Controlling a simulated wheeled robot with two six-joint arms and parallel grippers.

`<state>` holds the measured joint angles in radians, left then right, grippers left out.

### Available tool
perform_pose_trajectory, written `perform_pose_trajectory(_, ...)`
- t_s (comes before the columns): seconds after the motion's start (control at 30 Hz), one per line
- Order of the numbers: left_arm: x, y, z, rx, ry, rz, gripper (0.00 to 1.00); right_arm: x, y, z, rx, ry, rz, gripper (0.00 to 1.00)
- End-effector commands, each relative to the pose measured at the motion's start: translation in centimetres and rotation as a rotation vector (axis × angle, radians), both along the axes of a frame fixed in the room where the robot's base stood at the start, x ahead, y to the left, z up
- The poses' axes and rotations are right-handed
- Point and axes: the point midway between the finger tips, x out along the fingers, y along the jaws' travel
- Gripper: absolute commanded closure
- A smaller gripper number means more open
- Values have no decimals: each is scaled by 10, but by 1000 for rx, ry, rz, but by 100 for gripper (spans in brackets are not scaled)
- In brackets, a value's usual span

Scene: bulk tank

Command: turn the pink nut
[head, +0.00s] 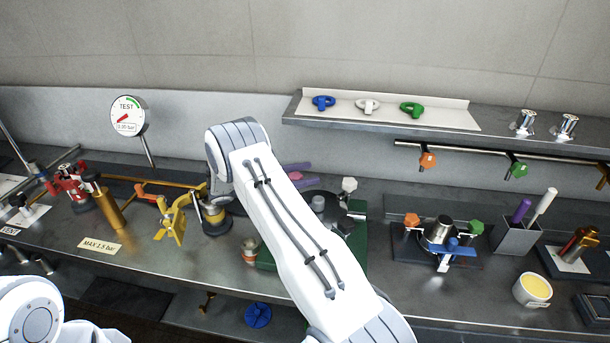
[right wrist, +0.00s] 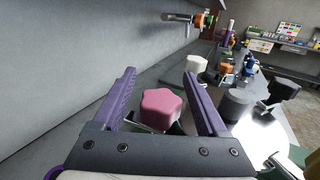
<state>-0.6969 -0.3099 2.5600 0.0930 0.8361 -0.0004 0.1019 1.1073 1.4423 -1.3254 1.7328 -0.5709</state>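The pink nut (right wrist: 162,106) is a lobed knob that shows in the right wrist view between the purple fingers of my right gripper (right wrist: 160,76). The gripper is open, with a visible gap on each side of the nut. In the head view the purple fingers of my right gripper (head: 300,174) show just past my white arm, with a bit of the pink nut (head: 295,175) between them. My arm hides much of the fixture there. My left arm shows at the lower left of the head view; its gripper is out of view.
A white nut (head: 349,185) and a grey cylinder (head: 318,203) stand close to the pink nut on a green-edged fixture (head: 357,258). A yellow valve (head: 172,220) is to the left. A shelf (head: 380,122) with blue, white and green handles runs above the bench.

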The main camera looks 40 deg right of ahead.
Motion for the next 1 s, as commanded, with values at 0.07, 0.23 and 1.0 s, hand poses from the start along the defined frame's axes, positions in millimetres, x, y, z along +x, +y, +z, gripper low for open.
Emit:
perform_pose_trajectory(0.07,0,0,0,0,0,0,50,0,0,0,0,0,0,24)
perform_pose_trajectory(0.23,0,0,0,0,0,0,50,0,0,-1,0,1,0,24)
perform_pose_trajectory(1.0,0,0,-22,0,0,0,50,29,69,-1,0,1,0,24)
